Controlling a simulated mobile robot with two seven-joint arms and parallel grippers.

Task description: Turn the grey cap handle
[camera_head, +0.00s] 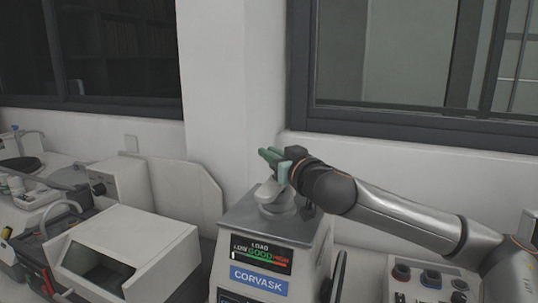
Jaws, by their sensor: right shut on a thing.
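The mounting press (230,226) is a grey-white machine labelled CORVASK with a LOAD display on its front, at the bottom middle. Its grey cap handle (268,192) sits on top of the machine. My right arm comes in from the right, and my right gripper (272,160), with green fingers, is at the upper part of the handle, shut on it. The fingers and my wrist hide part of the handle. My left gripper is not in view.
A white box-shaped machine (150,232) with a dark window stands left of the press. A control box (412,284) with several knobs is at the lower right. The wall and window frames (410,125) rise behind the bench.

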